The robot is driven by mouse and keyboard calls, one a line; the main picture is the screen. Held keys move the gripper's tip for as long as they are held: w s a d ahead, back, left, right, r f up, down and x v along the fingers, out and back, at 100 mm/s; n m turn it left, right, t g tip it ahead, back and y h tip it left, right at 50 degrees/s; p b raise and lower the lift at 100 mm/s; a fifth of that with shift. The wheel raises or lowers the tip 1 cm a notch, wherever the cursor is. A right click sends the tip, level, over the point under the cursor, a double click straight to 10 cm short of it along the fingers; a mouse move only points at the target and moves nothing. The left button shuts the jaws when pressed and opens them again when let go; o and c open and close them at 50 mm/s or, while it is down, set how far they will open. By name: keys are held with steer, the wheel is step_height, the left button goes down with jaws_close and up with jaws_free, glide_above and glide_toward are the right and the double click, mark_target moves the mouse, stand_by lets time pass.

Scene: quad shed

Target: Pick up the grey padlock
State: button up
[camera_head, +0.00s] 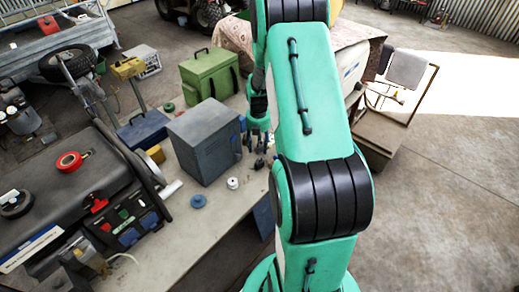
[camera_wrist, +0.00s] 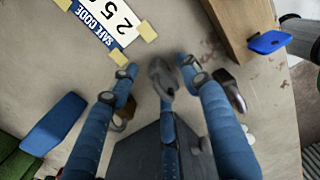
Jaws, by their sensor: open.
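A grey, rounded metal object (camera_wrist: 160,76), which looks like the grey padlock, lies on the worktop between my fingertips in the wrist view. My gripper (camera_wrist: 158,70) is open above the worktop, with one blue finger on each side of it. I cannot tell whether either finger touches it. A darker metal object (camera_wrist: 232,90) lies just right of the right finger. Another small item (camera_wrist: 122,112) is partly hidden behind the left finger. In the head view my gripper (camera_head: 258,142) is beside the grey box, and the padlock cannot be made out clearly.
A grey metal box (camera_head: 204,140) stands close to my gripper. A taped "SAFE CODE" note (camera_wrist: 108,22) lies on the worktop (camera_head: 225,220). A wooden block (camera_wrist: 232,25) and a blue item (camera_wrist: 268,42) are at upper right. A green case (camera_head: 208,75) stands behind.

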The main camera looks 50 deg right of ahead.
stand_by(0.3)
jaws_close()
steer(key=shift+r+p, duration=1.15)
steer(key=shift+r, duration=3.9)
